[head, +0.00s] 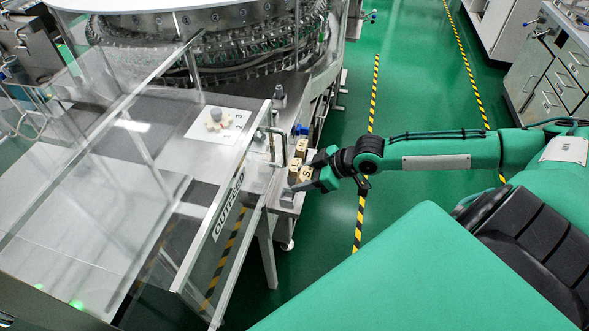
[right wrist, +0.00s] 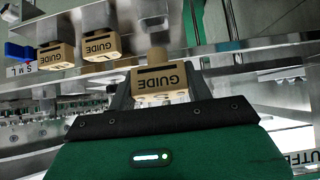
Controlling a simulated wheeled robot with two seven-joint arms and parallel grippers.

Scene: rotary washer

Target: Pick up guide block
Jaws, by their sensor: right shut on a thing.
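A tan guide block (right wrist: 158,77) marked "GUIDE" sits between the fingers of my right gripper in the right wrist view. In the head view this gripper (head: 305,184) is at the narrow metal ledge beside the glass-walled table, shut on the nearest block (head: 306,173). Two more guide blocks, one on the left (right wrist: 57,56) and one beside it (right wrist: 107,46), stand apart from the gripper under grey metal parts. I cannot tell whether the held block still touches its seat. My left gripper is not in view.
The clear panel of the outfeed table (head: 228,205) stands close left of my right gripper. The round washer (head: 225,40) is behind. A white sheet (head: 218,124) with small parts lies on the table. Green floor (head: 405,90) to the right is free.

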